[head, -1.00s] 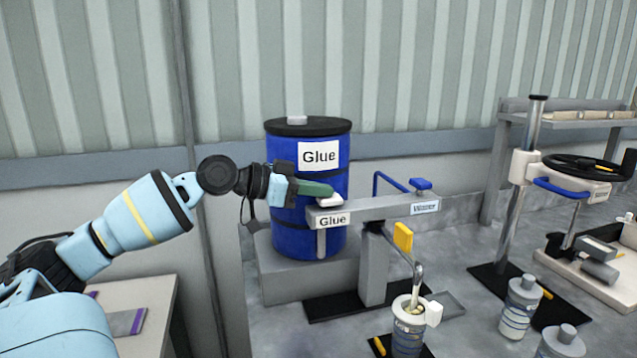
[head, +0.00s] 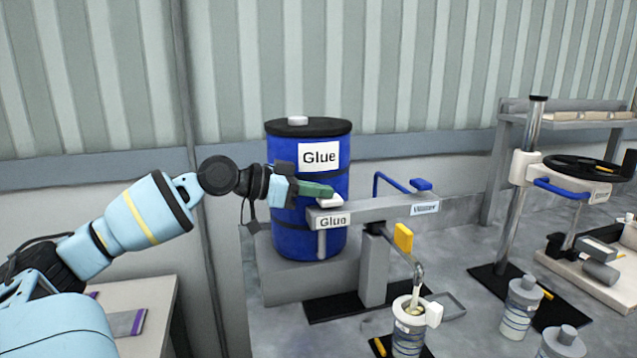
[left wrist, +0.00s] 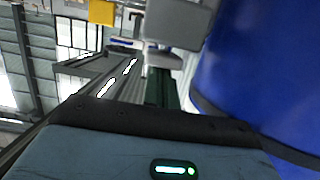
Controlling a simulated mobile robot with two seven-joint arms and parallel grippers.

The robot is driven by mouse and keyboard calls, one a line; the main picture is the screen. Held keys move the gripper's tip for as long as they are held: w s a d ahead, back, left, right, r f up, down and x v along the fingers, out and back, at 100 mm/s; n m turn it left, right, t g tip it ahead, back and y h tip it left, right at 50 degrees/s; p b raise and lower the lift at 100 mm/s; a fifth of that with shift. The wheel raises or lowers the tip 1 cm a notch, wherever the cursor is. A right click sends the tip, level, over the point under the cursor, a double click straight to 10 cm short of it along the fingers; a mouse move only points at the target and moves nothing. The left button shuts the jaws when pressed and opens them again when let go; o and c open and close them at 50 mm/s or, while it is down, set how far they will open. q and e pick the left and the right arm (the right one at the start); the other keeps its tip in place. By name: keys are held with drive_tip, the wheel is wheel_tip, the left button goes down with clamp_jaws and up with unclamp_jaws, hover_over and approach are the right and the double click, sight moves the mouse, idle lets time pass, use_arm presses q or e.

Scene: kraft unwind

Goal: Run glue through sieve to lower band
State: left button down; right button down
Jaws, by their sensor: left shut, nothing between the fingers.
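The blue Glue drum (head: 308,225) with a black lid stands behind the grey tap stand (head: 374,270). The stand's crossbar carries a Glue label (head: 333,220), a Water label (head: 424,208) and a white lever (head: 330,201) at the glue end. My left gripper (head: 328,192) is shut and empty, its green fingers at the white lever and seemingly touching it. The drum also fills the right of the left wrist view (left wrist: 262,75). A cup (head: 409,335) with a sieve-like top stands under the spout (head: 418,272). My right gripper is out of view.
Grey-capped bottles (head: 520,305) stand at the lower right. A yellow tag (head: 403,237) hangs by the spout. A post stand with a black wheel (head: 585,168) is at the right. A side table (head: 140,300) is at the lower left.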

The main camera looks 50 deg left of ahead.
use_arm(q)
drive_tip(key=shift+f, duration=0.3)
drive_tip(key=shift+d, duration=0.1)
idle(0.8)
drive_tip(key=shift+f, duration=0.1)
idle(2.8)
idle(1.0)
idle(0.9)
